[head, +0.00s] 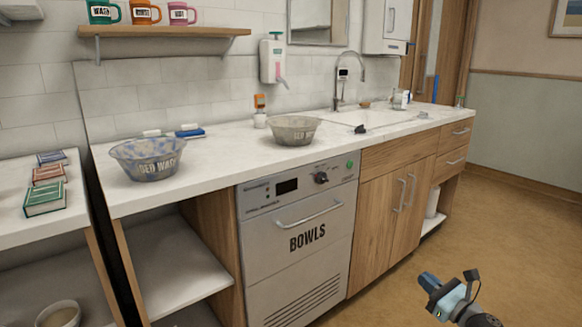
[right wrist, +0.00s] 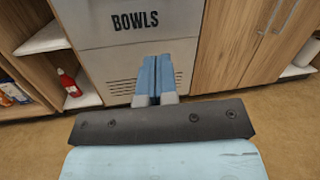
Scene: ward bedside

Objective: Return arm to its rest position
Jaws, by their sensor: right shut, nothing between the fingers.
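My right gripper (head: 429,282) is at the lower right of the head view, over the open floor in front of the cabinets. In the right wrist view its two blue fingers (right wrist: 157,77) lie side by side, shut, with nothing between them. They point toward the front of the dishwasher labelled BOWLS, which is beyond them. My left gripper is not in view.
The dishwasher (head: 292,255) is shut under the white counter (head: 225,142). A blue-patterned bowl (head: 148,158) and a grey bowl (head: 294,130) stand on the counter. A red bottle (right wrist: 68,82) is on a low shelf. The floor (head: 400,300) is clear.

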